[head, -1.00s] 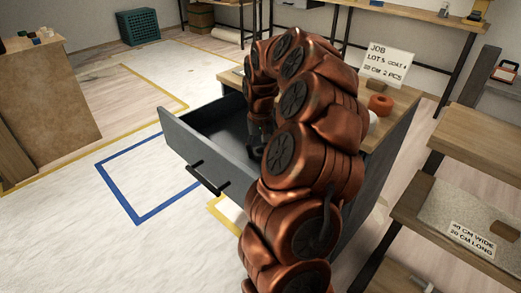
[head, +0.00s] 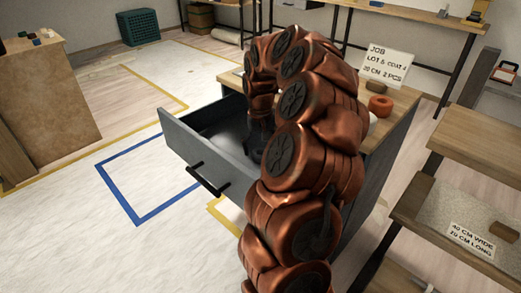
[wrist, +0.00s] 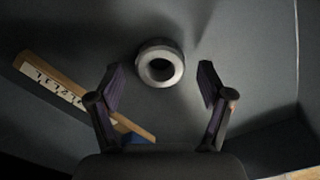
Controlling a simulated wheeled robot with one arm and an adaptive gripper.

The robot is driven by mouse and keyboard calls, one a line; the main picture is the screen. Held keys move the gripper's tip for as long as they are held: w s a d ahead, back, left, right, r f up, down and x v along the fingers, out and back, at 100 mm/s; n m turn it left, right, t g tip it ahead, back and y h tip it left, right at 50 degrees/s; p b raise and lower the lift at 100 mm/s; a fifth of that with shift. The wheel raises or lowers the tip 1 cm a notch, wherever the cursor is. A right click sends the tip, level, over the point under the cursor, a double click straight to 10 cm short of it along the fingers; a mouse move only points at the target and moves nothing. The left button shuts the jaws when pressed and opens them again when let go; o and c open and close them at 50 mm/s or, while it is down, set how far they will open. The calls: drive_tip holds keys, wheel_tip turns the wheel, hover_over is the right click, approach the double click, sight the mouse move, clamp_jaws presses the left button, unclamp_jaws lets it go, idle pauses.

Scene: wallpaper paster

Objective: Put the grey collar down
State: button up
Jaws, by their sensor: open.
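The grey collar (wrist: 160,65) is a short thick ring with a dark round hole. In the wrist view it lies on the dark drawer floor (wrist: 225,45), ahead of my gripper (wrist: 160,78). My gripper is open, with one finger on each side of the collar in the picture and visible gaps to it. In the head view my arm reaches down into the open drawer (head: 190,161). The collar cannot be made out there, and the fingertips are largely hidden.
A wooden strip (wrist: 45,77) with a marked white label lies left of the collar, with a blue piece (wrist: 135,138) near its lower end. Drawer walls stand close at the right. An orange-red roll (head: 380,106) and a job sign (head: 387,65) are on the bench top.

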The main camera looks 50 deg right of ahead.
wheel_tip(320, 180, up, 11)
drive_tip(key=p, duration=0.2)
drive_tip(key=shift+f, duration=0.15)
idle(0.4)
drive_tip(key=s+a+r+n+p, duration=0.2)
drive_tip(key=a+r+p, duration=0.5)
drive_tip(key=a, duration=0.4)
drive_tip(key=s+a+r+n+p, duration=0.25)
drive_tip(key=a+r+p, duration=0.35)
drive_tip(key=a+r, duration=0.3)
drive_tip(key=s+a+r+n+g+p, duration=0.1)
drive_tip(key=s+a+r+p, duration=0.2)
drive_tip(key=s+a+p, duration=0.3)
drive_tip(key=s+a+r+n+p, duration=0.1)
drive_tip(key=s+a+r+p, duration=0.3)
drive_tip(key=s, duration=0.9)
drive_tip(key=a+p, duration=0.3)
drive_tip(key=p, duration=0.1)
drive_tip(key=shift+s+a+g+p, duration=0.15)
drive_tip(key=shift+g+p, duration=0.25)
